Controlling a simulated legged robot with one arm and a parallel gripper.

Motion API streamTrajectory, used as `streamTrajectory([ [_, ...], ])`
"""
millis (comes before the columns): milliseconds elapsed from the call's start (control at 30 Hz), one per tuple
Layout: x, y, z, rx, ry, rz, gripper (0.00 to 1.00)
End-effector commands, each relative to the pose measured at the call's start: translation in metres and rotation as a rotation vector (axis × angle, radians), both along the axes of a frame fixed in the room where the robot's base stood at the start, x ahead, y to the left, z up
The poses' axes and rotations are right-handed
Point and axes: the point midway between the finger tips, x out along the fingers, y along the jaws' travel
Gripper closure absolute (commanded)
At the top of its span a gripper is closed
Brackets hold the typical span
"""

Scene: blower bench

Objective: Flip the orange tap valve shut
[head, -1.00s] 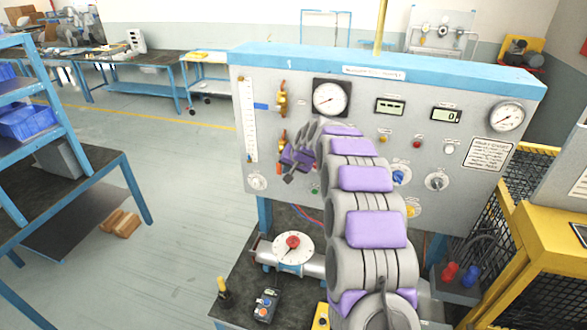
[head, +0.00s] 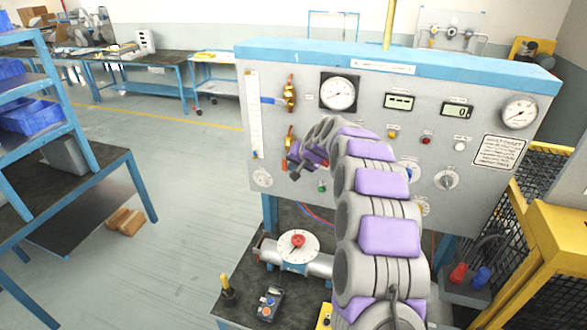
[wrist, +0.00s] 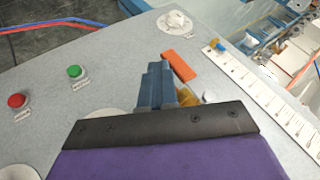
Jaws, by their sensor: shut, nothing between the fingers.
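The orange tap valve sits on the grey panel, its brass body (head: 290,137) above my gripper in the head view. In the wrist view its flat orange handle (wrist: 178,66) points down the panel, roughly along the white scale. Part of the brass body (wrist: 208,96) is hidden behind my gripper. My gripper (wrist: 155,75) is shut and empty, with its blue-grey fingertips close beside the handle, on the side away from the scale. I cannot tell whether they touch. In the head view my gripper (head: 296,166) is small and partly hidden by my wrist.
A second brass tap (head: 290,92) with a blue handle sits above. The white scale (head: 254,115) is left of the taps. A white knob (wrist: 175,22), a green button (wrist: 74,71) and a red button (wrist: 17,100) are close by. A gauge (head: 338,93) is at upper right.

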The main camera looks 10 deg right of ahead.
Motion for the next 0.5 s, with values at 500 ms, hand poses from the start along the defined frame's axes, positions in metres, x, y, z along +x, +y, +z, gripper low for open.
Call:
streamTrajectory([
  [500,0.006,0.010,-0.014,0.220,-0.132,-0.001,1.00],
])
